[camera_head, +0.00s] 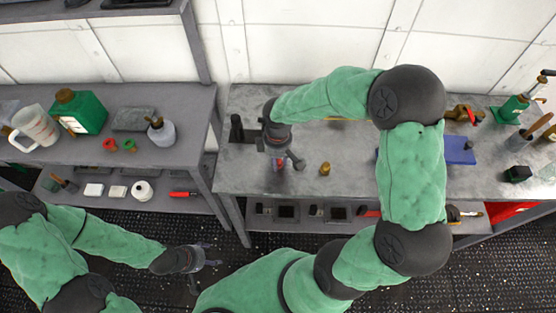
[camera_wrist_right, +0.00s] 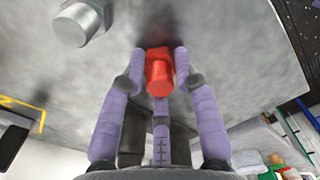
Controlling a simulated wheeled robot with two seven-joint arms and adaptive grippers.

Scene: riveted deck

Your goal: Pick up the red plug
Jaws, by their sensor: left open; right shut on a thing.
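The red plug (camera_wrist_right: 159,68) sits between the fingers of my right gripper (camera_wrist_right: 160,75) in the right wrist view, and the fingers are shut on it. In the head view the right gripper (camera_head: 280,160) is low over the right-hand grey bench, and a little red of the plug (camera_head: 280,162) shows under it. From these views I cannot tell whether the plug touches the bench top. My left gripper (camera_head: 205,259) is open and empty, low over the dark floor in front of the left bench.
A small brass fitting (camera_head: 325,169) stands on the grey bench (camera_head: 240,178) just right of my right gripper. A blue item (camera_head: 459,150) lies further right.

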